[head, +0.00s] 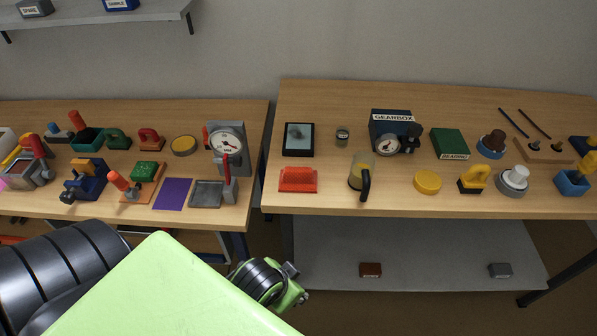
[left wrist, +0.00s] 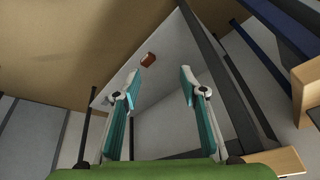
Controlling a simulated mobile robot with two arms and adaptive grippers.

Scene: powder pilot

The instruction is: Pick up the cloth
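A flat purple square (head: 172,194), which looks like the cloth, lies on the left table near its front edge. My right gripper is in neither view.
The left table (head: 240,120) is crowded with tools, a dial gauge (head: 226,140) and blocks. A gap separates the tables. A low grey shelf (head: 430,245) carries two small blocks.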

